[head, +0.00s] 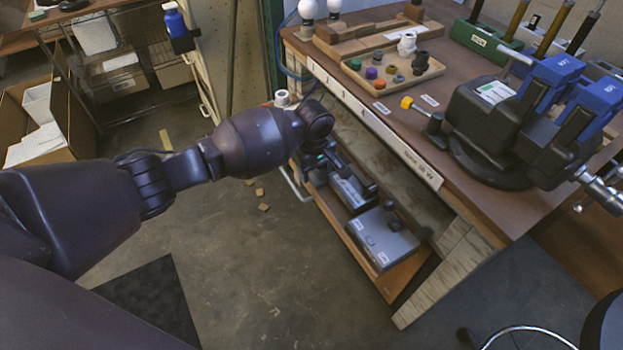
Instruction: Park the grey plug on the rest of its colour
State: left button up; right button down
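A shallow wooden tray (394,72) on the workbench holds several small coloured plugs, among them a green one (355,64) and a purple one (371,73). A small greyish piece (398,78) lies among them; I cannot tell for sure that it is the grey plug. No rest of grey colour can be made out. My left gripper (342,172) is at the bench's left front side, below the top and apart from the tray. Its fingers are small and dark against the shelf items, so their opening is unclear. My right gripper is not in view.
The workbench (470,190) carries a large black and blue vise (530,115) at the right. A white fitting (406,43) and a dark fitting (421,62) stand at the tray. A grey case (382,238) lies on the lower shelf. The floor left of the bench is mostly clear.

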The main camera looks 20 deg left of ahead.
pick_arm(q)
jog(key=shift+s+a+f+g+p, duration=0.2)
jog(key=shift+s+f+g+p, duration=0.1)
jog(key=shift+s+p, duration=0.4)
notch_tip(320, 180, up, 11)
jog(key=p, duration=0.3)
jog(key=shift+w+d+r+p, duration=0.15)
jog(key=shift+w+p, duration=0.25)
jog(key=shift+w, duration=0.05)
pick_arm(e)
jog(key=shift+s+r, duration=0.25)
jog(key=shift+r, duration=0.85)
